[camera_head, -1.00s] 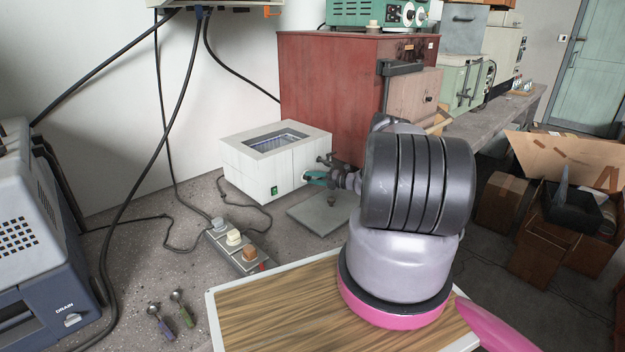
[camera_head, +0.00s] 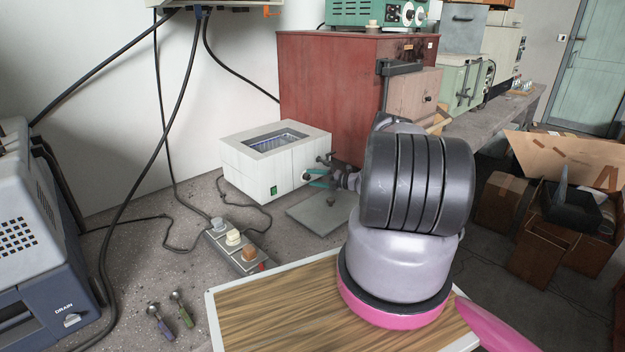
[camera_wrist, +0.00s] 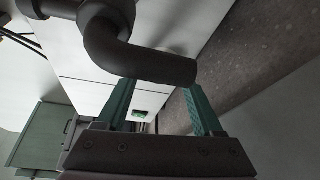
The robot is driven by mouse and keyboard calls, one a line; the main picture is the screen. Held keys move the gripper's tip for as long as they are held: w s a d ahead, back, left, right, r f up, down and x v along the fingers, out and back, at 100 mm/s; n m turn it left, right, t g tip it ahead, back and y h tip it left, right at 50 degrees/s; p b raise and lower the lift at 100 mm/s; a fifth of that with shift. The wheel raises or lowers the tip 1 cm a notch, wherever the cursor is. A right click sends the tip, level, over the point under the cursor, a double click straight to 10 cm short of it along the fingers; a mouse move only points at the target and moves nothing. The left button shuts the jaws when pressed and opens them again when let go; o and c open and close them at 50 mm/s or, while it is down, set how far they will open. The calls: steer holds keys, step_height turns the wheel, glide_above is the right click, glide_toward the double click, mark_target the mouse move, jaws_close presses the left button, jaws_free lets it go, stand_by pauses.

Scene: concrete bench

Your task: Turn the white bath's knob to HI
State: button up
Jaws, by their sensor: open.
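The white bath (camera_head: 262,178) stands on the bench by the wall, with an open top and a green switch (camera_head: 273,190) low on its front. A small dark knob (camera_head: 306,177) shows on its right-hand face, right at my gripper's fingertips. My gripper (camera_head: 317,178) has its teal fingers spread beside that face. In the wrist view my gripper (camera_wrist: 160,84) is open, with the bath's white panel (camera_wrist: 85,95) beyond it. A dark bent pipe (camera_wrist: 145,60) crosses in front of the fingertips there. The knob's pointer and any HI mark cannot be made out.
A flat grey plate (camera_head: 322,212) lies on the bench below my gripper. A red cabinet (camera_head: 325,95) stands close behind the bath.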

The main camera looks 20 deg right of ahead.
steer(key=v, duration=1)
steer(key=shift+r, duration=0.1)
